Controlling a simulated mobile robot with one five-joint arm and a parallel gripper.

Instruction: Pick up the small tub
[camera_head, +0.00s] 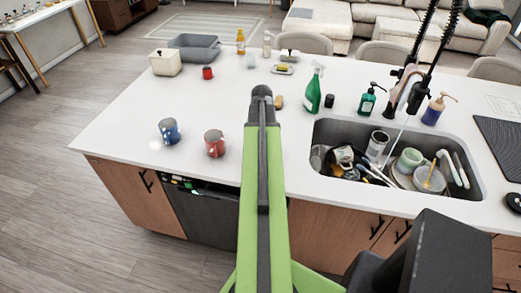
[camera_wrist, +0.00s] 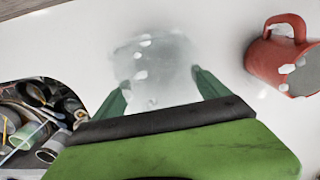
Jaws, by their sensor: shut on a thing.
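The small tub (camera_wrist: 152,58) is a pale, whitish see-through container with white foam spots, seen from above in the wrist view. My gripper (camera_wrist: 160,78) has its two green fingers on either side of the tub's near part and is shut on it. Whether the tub touches the white counter or hangs above it I cannot tell. In the head view my arm hides both the tub and the gripper fingers.
A red mug (camera_wrist: 275,58) lies to the right of the tub, and the sink (camera_head: 395,165) full of dishes is to the left in the wrist view. A blue mug (camera_head: 169,131), green spray bottle (camera_head: 314,92) and grey basin (camera_head: 194,47) stand on the counter (camera_head: 120,110).

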